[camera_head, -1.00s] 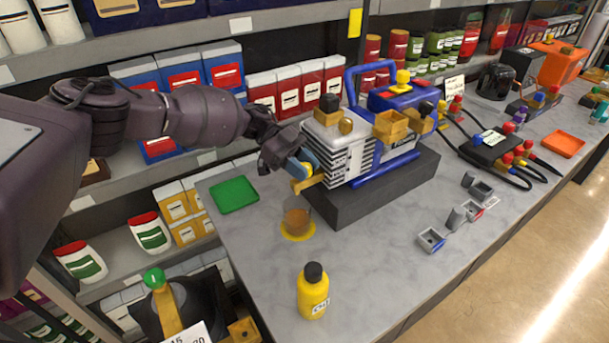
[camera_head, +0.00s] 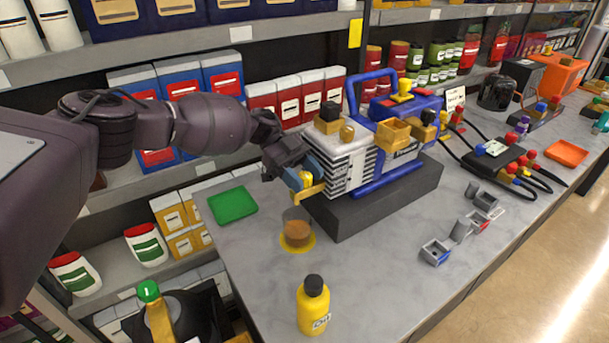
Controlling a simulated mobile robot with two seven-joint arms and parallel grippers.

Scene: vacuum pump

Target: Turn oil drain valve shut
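The vacuum pump (camera_head: 352,165), white-bodied with a blue handle frame, sits on a dark block on the grey bench. Its yellow oil drain valve (camera_head: 307,181) is at the pump's near left end, with a yellow part pointing down left. My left gripper (camera_head: 304,178) is at this valve, its blue fingertips on either side of the yellow knob. Whether the fingers press on it I cannot tell. Below the valve, a clear cup (camera_head: 297,232) holding brown oil stands on a yellow puddle or mat. My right gripper is not in view.
A yellow oil bottle (camera_head: 313,306) with a black cap stands at the bench's front. A green tray (camera_head: 232,205) lies left of the cup. Small grey containers (camera_head: 435,252) and a black gauge manifold (camera_head: 495,152) are on the right. Stocked shelves stand behind.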

